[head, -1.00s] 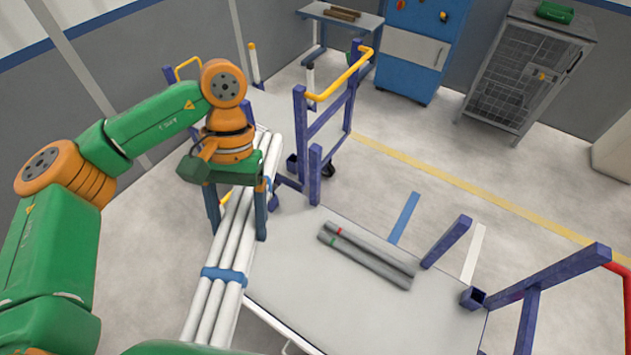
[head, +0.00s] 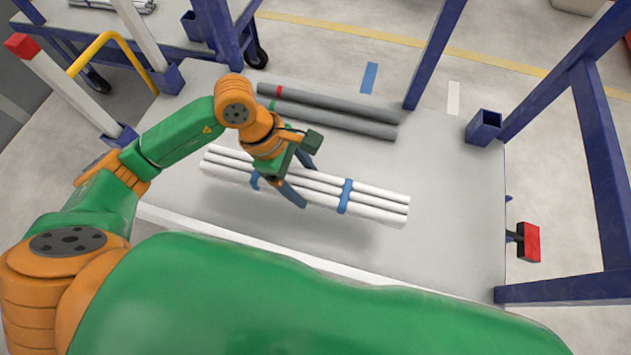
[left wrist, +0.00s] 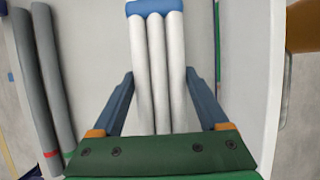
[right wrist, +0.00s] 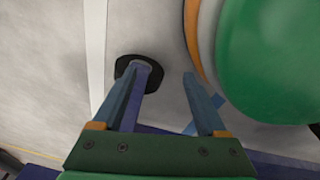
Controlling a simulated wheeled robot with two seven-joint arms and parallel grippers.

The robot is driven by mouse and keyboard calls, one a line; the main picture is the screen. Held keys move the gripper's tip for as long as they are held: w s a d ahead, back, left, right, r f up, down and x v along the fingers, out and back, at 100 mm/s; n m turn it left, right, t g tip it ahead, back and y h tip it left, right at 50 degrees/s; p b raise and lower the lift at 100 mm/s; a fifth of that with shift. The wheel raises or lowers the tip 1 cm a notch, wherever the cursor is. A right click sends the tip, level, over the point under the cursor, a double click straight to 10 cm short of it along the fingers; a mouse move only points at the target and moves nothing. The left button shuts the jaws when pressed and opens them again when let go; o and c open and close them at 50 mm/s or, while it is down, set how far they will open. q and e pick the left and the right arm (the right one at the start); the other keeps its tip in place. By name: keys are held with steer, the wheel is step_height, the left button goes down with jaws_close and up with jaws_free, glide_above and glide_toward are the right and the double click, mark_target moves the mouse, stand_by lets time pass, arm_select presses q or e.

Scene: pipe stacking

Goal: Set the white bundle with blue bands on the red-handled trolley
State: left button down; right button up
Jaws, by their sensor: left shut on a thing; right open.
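The white bundle (head: 375,200) of several pipes has blue bands (head: 344,196). My left gripper (head: 298,182) is shut on it near its middle. In the head view the bundle is roughly level, over the grey bed (head: 440,250) of the trolley, with a soft shadow below, so it appears a little above the bed. In the left wrist view the white pipes (left wrist: 158,70) run between the fingers (left wrist: 160,78), with a blue band beyond. My right gripper (right wrist: 162,72) is open and empty in the right wrist view. It is not seen in the head view.
A red pedal (head: 528,242) sits at the right. The bed's right part is clear.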

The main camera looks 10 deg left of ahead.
mark_target(303, 192)
arm_select(q)
step_height(303, 192, down, 4)
steer(key=shift+s+f+b, duration=0.1)
steer(key=shift+f+b, duration=0.1)
steer(key=shift+b, duration=0.1)
step_height(303, 192, down, 4)
steer(key=shift+f+b, duration=0.1)
steer(key=shift+b, duration=0.45)
steer(key=shift+f, duration=0.25)
steer(key=shift+r, duration=0.1)
jaws_free()
steer(key=shift+r, duration=0.15)
steer(key=p+v, duration=0.2)
steer(key=v, duration=0.9)
steer(key=shift+a+r, duration=0.15)
steer(key=shift+r, duration=0.25)
arm_select(e)
steer(key=shift+d+r, duration=0.15)
steer(key=shift+r, duration=0.05)
arm_select(q)
steer(key=shift+p, duration=0.3)
